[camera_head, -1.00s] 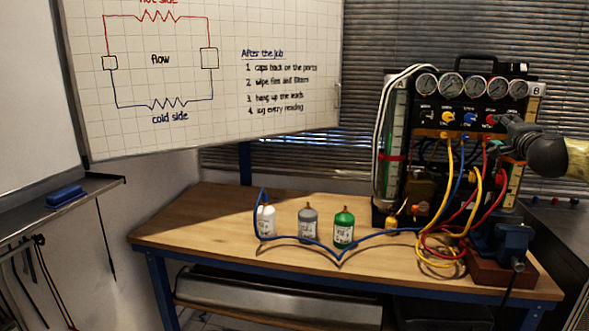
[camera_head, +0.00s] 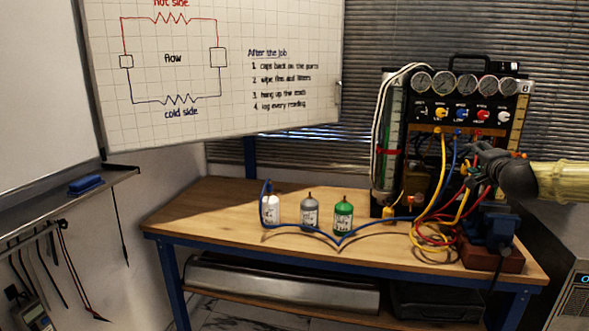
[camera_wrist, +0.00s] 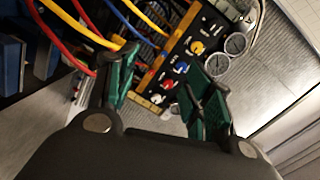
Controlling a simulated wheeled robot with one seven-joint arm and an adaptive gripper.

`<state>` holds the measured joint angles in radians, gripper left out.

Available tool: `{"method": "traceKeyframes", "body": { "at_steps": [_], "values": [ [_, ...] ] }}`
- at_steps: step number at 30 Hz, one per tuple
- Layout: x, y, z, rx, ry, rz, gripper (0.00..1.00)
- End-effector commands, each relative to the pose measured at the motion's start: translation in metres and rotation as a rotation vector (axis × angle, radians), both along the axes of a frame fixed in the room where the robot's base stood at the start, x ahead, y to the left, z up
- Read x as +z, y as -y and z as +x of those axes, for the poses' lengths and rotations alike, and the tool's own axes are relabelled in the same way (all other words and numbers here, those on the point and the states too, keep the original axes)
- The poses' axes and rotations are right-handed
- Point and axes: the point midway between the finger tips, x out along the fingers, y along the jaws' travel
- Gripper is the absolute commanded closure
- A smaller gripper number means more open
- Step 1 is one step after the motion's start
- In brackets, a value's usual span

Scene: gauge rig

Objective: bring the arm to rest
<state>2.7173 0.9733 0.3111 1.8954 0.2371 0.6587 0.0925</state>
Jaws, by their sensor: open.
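My gripper (camera_head: 478,158) is at the right in the head view, in front of the lower part of the gauge rig (camera_head: 458,112). In the wrist view its two green-padded fingers (camera_wrist: 160,98) stand apart with nothing held between them. The rig's knob panel and gauges (camera_wrist: 236,44) show beyond the fingers. Yellow, blue and red hoses (camera_head: 437,185) hang from the rig, and in the wrist view the hoses (camera_wrist: 85,25) pass close to the left finger. Whether a hose touches the finger I cannot tell. My forearm hides part of the rig's right side.
A wooden bench (camera_head: 190,215) carries a white bottle (camera_head: 270,209), a grey bottle (camera_head: 310,211) and a green bottle (camera_head: 343,216), with a blue hose (camera_head: 300,231) lying around them. A blue vise (camera_head: 488,228) stands at the bench's right end. A whiteboard (camera_head: 220,70) is behind.

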Motion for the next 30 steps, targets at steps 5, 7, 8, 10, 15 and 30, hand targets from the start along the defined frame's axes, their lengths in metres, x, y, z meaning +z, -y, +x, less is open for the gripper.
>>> {"method": "traceKeyframes", "body": {
  "at_steps": [5,7,8,10,15,30],
  "values": [
    [-0.057,-0.038,0.002,0.051,-0.097,-0.079,0.49],
    [-0.088,-0.056,0.0,0.079,-0.148,-0.119,0.49],
    [-0.102,-0.064,-0.002,0.093,-0.171,-0.137,0.49],
    [-0.138,-0.084,-0.008,0.127,-0.23,-0.181,0.49],
    [-0.223,-0.129,-0.031,0.215,-0.367,-0.281,0.49],
    [-0.448,-0.228,-0.179,0.524,-0.766,-0.533,0.49]
  ]
}}
